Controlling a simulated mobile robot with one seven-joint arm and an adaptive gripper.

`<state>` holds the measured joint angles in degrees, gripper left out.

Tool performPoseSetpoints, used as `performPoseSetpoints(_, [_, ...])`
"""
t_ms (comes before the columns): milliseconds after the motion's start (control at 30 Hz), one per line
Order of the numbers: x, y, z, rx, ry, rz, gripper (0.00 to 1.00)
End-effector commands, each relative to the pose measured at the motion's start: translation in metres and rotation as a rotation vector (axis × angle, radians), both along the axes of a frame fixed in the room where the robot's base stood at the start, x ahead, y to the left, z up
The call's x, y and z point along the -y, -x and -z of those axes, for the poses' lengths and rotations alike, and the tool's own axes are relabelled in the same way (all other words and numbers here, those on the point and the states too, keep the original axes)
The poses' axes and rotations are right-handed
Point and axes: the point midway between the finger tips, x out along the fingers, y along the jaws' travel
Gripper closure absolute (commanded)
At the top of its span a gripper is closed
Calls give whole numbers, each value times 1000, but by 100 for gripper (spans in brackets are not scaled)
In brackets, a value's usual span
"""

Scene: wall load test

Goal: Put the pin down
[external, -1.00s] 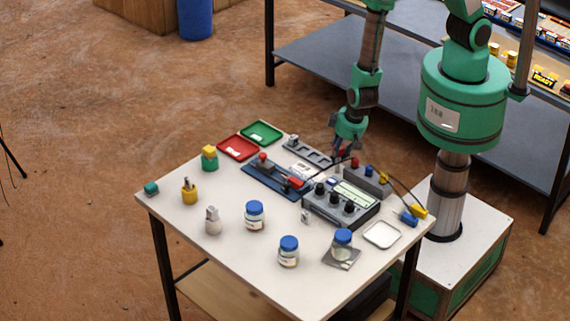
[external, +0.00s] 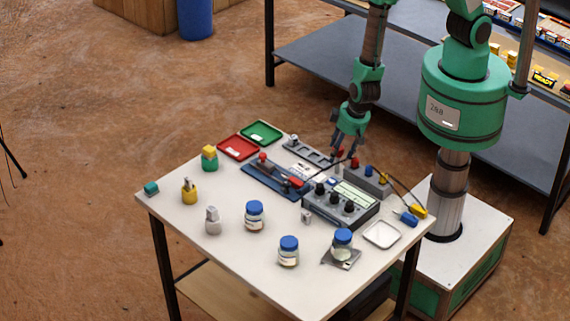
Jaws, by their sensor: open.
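My gripper (external: 347,142) hangs open over the back right part of the white table, fingers pointing down. Just under it is a small light grey upright piece (external: 338,168), which may be the pin; it is too small to be sure. It stands near the right end of a grey slotted rack (external: 315,152) and appears apart from the fingers. I cannot tell whether it stands in the rack or on the table. Another small metal piece (external: 294,139) stands at the rack's left end.
A meter box (external: 341,205) and a grey terminal box (external: 367,180) with cables lie close to the gripper. Red (external: 238,148) and green (external: 262,132) trays are at the back left. Blue-lidded jars (external: 289,252) stand in front.

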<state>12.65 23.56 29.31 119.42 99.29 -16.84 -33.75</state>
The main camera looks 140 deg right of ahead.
Motion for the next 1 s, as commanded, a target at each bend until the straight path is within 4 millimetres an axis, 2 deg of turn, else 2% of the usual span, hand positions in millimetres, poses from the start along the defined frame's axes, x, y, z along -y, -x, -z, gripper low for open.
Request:
performPoseSetpoints(33, [-3,0,-11,1,0,0,50])
performPoseSetpoints(300, [-16,0,-55,1,0,-1,50])
performPoseSetpoints(500, [-24,1,-80,1,1,-2,50])
performPoseSetpoints(700, [-28,1,-92,0,1,0,50])
performPoseSetpoints(1000, [-29,2,-93,0,0,0,50])
